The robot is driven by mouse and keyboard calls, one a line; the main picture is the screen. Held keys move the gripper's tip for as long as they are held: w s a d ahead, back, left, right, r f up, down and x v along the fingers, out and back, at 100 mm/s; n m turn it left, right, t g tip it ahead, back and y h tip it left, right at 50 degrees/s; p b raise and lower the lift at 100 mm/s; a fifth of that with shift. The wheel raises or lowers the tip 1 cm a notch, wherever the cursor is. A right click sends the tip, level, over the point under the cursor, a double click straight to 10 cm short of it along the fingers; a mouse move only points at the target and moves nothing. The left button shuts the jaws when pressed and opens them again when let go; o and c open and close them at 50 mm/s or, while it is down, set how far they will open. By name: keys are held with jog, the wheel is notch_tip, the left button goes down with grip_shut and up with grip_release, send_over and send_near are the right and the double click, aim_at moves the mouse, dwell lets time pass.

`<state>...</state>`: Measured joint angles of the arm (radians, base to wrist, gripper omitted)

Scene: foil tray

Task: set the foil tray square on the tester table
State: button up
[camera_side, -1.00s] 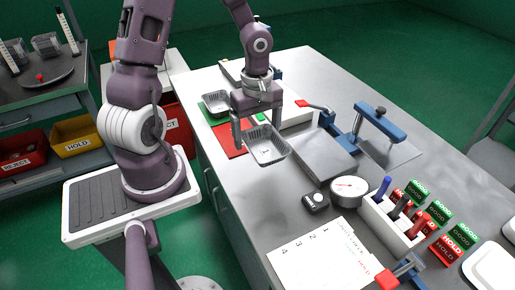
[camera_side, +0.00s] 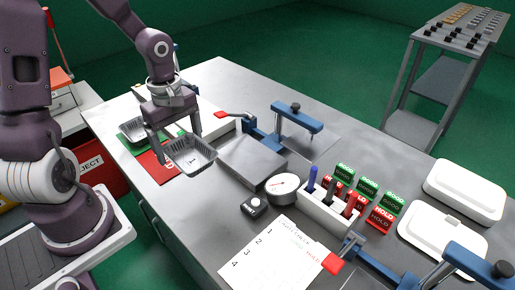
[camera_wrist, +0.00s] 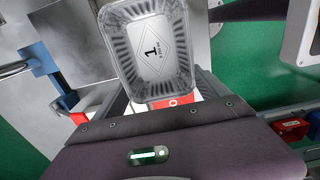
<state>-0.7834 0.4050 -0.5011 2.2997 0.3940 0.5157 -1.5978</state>
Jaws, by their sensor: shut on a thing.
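The tray is held near the red mat, left of the tester table (camera_side: 252,162), a flat grey metal block on the bench. The tray looks apart from the block; its exact height above the bench is hard to tell. In the wrist view the tray (camera_wrist: 152,50) fills the upper middle, slightly tilted in the picture. A grey plate that looks like the tester table (camera_wrist: 75,40) lies to its left. The fingertips are mostly hidden there.
Another foil tray (camera_side: 131,130) rests on the green mat at the left. A red-handled clamp (camera_side: 222,115) and a blue clamp (camera_side: 298,118) stand behind the block. A dial gauge (camera_side: 283,186) and a pen-and-stamp holder (camera_side: 330,212) stand in front and right.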

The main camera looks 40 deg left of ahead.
dwell(0.3)
jog(key=w, duration=0.7)
send_over(241, 150)
jog(key=shift+a+f, duration=0.1)
jog(key=shift+f, duration=3.2)
jog(key=shift+f, duration=0.2)
jog(key=o, duration=1.1)
jog(key=shift+o, duration=0.2)
